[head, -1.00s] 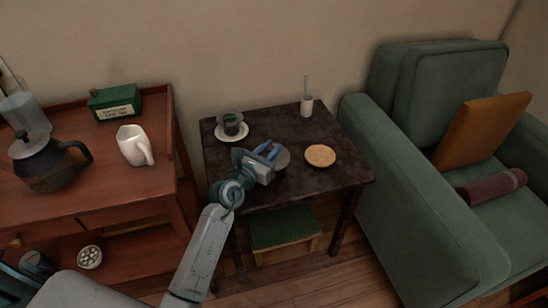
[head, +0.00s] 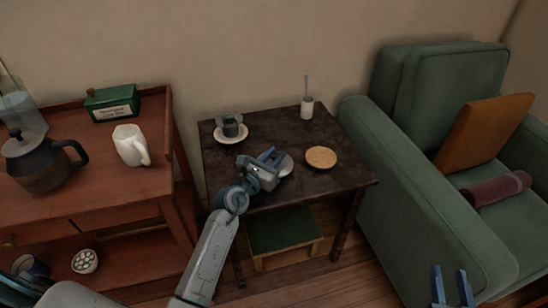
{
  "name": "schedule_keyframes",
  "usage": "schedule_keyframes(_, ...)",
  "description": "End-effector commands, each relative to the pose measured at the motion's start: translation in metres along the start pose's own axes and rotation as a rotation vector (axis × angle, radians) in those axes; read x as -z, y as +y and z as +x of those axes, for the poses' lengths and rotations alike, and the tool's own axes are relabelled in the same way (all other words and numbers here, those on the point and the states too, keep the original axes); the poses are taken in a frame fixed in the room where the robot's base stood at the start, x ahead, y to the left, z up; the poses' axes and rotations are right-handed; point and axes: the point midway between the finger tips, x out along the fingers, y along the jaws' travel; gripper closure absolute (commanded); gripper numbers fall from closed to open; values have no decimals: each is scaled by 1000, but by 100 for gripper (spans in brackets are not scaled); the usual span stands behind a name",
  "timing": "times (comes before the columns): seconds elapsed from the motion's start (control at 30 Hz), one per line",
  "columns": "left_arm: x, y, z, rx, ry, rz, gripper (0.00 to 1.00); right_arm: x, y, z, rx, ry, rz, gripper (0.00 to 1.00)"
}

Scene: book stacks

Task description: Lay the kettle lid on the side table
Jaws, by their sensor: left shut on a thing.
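The dark side table (head: 275,130) stands at the centre of the head view. My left gripper (head: 269,160) is over its middle, shut on a pale grey rounded thing (head: 285,166) that looks like the kettle lid. The gripper hides part of it, and I cannot tell whether it touches the tabletop. A dark-handled kettle (head: 38,170) stands on the red-brown cabinet at the left; a small dark knob shows at its top. My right gripper (head: 453,286) is at the lower right, in front of the armchair, with its fingers apart and empty.
On the side table are a cup on a white saucer (head: 231,140), a white holder (head: 307,108) and a round tan disc (head: 321,157). A white mug (head: 130,147) and a green box (head: 112,103) sit on the cabinet. A green armchair (head: 400,165) borders the table's right.

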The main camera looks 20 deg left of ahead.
Motion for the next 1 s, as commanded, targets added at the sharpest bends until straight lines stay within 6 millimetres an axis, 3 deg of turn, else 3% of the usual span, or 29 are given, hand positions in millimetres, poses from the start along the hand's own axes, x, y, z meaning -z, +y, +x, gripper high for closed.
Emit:
schedule_keyframes(0.37, 2, 0, 0, 0, 0, 0, 100, 5, 0, 1, 0, 28, -4, 64)
schedule_keyframes(0.4, 2, 0, 0, 0, 0, 1, 78, 6, 0, 2, 0, 34, -4, 64)
schedule_keyframes(0.5, 2, 0, 0, 0, 0, 0, 58, 7, 0, 2, 0, 36, -4, 64)
schedule_keyframes(0.87, 0, 0, 0, 0, 0, 0, 58, 6, 0, 2, 0, 24, -3, 64)
schedule_keyframes(1.0, -1, 0, -15, 0, 2, 1, 58, -14, -1, -6, 1, -81, 11, 64)
